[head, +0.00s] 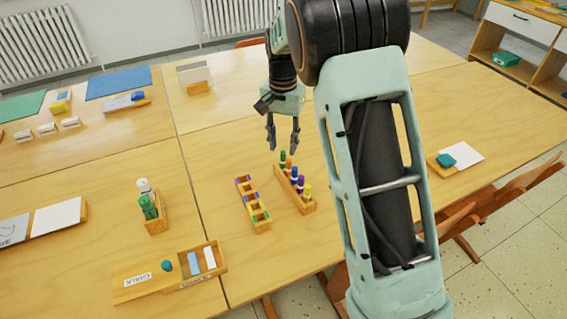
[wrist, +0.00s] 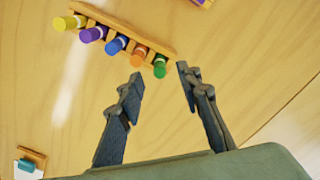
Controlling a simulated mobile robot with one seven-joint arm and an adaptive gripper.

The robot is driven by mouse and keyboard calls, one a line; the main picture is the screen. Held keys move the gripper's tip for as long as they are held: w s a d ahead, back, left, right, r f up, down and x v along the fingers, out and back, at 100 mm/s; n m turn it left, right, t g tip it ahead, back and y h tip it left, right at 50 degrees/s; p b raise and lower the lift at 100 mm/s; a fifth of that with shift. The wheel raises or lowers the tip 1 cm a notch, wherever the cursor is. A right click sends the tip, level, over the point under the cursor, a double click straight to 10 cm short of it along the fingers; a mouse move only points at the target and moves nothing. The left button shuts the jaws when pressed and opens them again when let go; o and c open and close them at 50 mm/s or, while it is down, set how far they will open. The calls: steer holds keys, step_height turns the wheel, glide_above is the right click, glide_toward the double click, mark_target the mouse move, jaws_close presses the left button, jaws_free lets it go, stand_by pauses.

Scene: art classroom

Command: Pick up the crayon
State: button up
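Several crayons stand upright in a wooden rack (head: 307,207) on the table: green (head: 283,158), orange, blue, purple (head: 300,184) and yellow (head: 307,192). In the wrist view the green crayon (wrist: 160,68) is at the rack's right end, beside the orange (wrist: 138,57), blue (wrist: 116,44), purple (wrist: 92,34) and yellow (wrist: 62,23) ones. My gripper (head: 283,149) is above the table, near the green end of the rack. In the wrist view its fingers (wrist: 159,77) are spread apart, with nothing gripped between them. Which crayon is meant cannot be told.
A second wooden rack (head: 253,206) stands just left of the crayon rack. A wooden holder with green items (head: 149,208) and a chalk box (head: 223,258) are farther left. A teal block (head: 446,160) lies at right. The table around the racks is mostly clear.

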mark_target(283, 153)
steer(key=shift+f+b, duration=0.35)
steer(key=shift+f, duration=2.45)
steer(key=shift+c, duration=0.4)
jaws_close()
